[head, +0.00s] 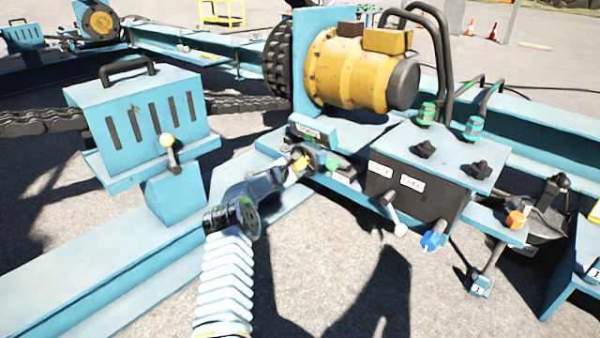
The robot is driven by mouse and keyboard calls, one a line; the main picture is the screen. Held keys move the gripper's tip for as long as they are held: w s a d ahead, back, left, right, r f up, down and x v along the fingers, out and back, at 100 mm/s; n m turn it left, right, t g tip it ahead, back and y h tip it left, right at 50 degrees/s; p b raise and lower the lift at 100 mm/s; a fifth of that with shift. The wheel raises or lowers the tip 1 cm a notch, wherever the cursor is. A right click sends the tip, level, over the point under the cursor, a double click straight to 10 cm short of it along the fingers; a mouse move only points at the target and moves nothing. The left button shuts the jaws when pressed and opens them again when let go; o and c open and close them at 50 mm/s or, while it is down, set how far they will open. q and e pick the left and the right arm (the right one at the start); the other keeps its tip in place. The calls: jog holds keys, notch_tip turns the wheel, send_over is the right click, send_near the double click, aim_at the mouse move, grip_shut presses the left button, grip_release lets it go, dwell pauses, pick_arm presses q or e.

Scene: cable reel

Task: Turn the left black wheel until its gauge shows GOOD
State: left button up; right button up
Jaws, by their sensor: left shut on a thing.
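A small black wheel (312,156) stands on the blue frame, left of the dark control box. My left gripper (300,164) reaches up to it from below and is shut at its near side, where a yellow part shows. The gripper covers part of the wheel. A small gauge block (309,132) with a greenish display sits just above the wheel; its text is too small to read. My right gripper is not in view.
The control box (415,190) carries two black star knobs (426,150) and white label plates. A lever (392,213) sticks out in front. A yellow motor (350,70) stands behind. A slotted blue housing (140,120) stands at left. Open pavement (350,280) lies in front.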

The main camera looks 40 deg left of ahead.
pick_arm(q)
jog(key=shift+r, duration=0.15)
jog(key=o, duration=1.5)
jog(key=shift+c, duration=0.2)
jog(key=shift+s, duration=0.45)
jog(key=v, duration=1.3)
jog(key=shift+p, duration=0.3)
jog(key=shift+w+d, duration=0.1)
jog(key=shift+d, duration=0.05)
